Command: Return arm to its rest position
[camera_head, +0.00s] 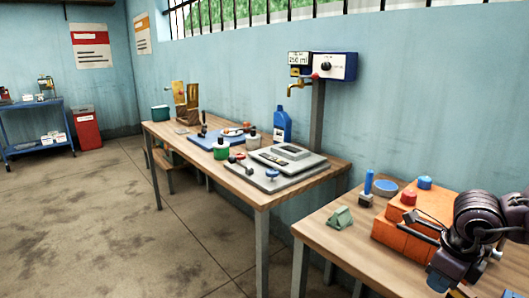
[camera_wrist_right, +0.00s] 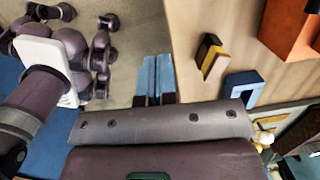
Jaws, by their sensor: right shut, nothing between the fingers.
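My right arm comes in at the right edge of the head view, bent over the near table (camera_head: 345,247). My right gripper (camera_head: 438,281) hangs low beside the orange box (camera_head: 402,240), near the table's front edge. In the right wrist view its two blue fingers (camera_wrist_right: 152,78) lie side by side, shut, with nothing between them. Bare floor shows beyond the fingertips, and the table top lies to their right. My left gripper shows in neither view.
The orange box carries a red cap (camera_head: 408,197) and a blue cap (camera_head: 425,182). A green block (camera_head: 340,217), a blue-handled tool (camera_head: 368,188) and a blue round dish (camera_head: 385,187) stand near it. A longer table (camera_head: 300,192) holds a blue bottle (camera_head: 282,125).

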